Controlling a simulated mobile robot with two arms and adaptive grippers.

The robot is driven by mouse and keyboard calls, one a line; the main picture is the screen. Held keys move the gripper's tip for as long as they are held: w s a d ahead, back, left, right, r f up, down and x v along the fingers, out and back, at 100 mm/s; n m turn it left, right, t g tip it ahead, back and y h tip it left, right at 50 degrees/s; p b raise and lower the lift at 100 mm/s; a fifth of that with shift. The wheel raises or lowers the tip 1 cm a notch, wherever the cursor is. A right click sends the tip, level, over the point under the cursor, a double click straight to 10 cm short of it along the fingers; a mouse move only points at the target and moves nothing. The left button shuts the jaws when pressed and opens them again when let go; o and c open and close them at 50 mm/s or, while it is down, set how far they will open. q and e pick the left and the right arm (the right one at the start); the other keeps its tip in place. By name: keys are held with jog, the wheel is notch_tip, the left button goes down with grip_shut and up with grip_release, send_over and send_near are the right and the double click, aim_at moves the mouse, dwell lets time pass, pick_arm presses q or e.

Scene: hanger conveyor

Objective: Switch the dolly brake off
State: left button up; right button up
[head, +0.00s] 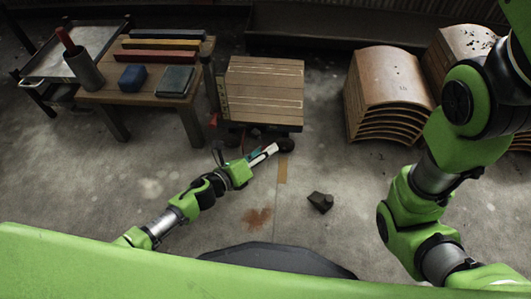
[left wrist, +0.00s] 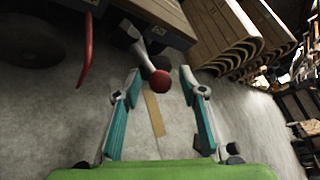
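The dolly (head: 263,92) stands in the middle of the head view with a wooden, slatted load on it. In the left wrist view, a grey lever with a red ball knob (left wrist: 159,81) sticks out from under the dolly's edge (left wrist: 157,13); it looks like the brake lever. My left gripper (head: 274,149) is low at the dolly's near side. Its teal fingers (left wrist: 160,75) are spread wide, and the knob appears between their tips without visible contact. In the head view the knob cannot be made out. My right gripper is out of view.
A curved red bar (left wrist: 87,52) hangs left of my left fingers. A wooden table (head: 143,93) with blocks stands left of the dolly, and stacked curved wooden panels (head: 384,92) stand right. A small dark object (head: 320,202) lies on the otherwise open floor.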

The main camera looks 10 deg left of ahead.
pick_arm(q)
jog(key=shift+w+d+f, duration=0.15)
jog(key=shift+w+d, duration=0.1)
jog(key=shift+w, duration=0.15)
grip_shut()
